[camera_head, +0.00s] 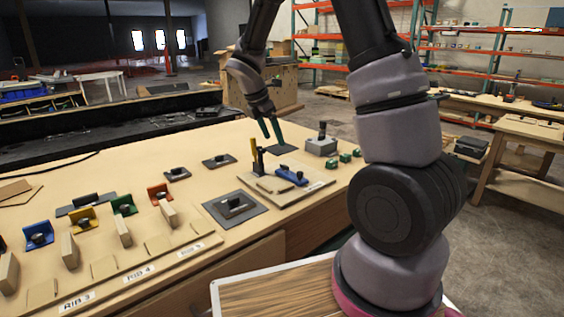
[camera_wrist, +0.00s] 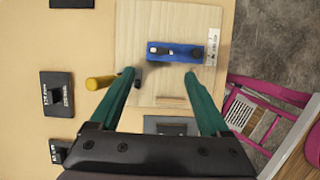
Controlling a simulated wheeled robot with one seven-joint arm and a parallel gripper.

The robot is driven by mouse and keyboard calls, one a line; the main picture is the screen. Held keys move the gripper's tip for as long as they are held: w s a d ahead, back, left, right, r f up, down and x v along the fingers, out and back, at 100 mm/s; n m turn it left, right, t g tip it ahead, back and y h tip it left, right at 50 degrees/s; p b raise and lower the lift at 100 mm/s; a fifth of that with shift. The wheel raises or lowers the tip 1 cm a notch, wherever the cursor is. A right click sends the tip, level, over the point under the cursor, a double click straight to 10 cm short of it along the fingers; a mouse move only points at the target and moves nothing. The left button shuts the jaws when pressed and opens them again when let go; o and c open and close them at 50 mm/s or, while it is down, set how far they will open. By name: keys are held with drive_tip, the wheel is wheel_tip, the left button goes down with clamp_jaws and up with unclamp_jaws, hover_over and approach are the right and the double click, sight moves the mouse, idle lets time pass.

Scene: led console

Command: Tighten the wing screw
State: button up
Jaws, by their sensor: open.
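A blue part (camera_head: 291,176) with dark fittings on top sits on a wooden board (camera_head: 318,184) on the bench. In the wrist view the blue part (camera_wrist: 186,48) lies just beyond my fingertips, with a small dark piece (camera_wrist: 160,50) on its left half. That dark piece may be the wing screw, but it is too small to be sure. A yellow post (camera_head: 257,158) stands upright left of the blue part; it also shows in the wrist view (camera_wrist: 97,83). My gripper (camera_head: 274,143) is open and empty, with green fingers pointing down above the board. The fingers (camera_wrist: 163,75) touch nothing visible.
A dark plate with a knob (camera_head: 235,207) lies left of the board. A grey block (camera_head: 321,146) and small green blocks (camera_head: 345,157) stand behind and to the right. Coloured brackets with dark knobs (camera_head: 82,219) line the left bench.

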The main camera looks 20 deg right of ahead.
sight(284, 165)
drive_tip(key=x, duration=1.1)
drive_tip(key=shift+f, duration=0.1)
clamp_jaws()
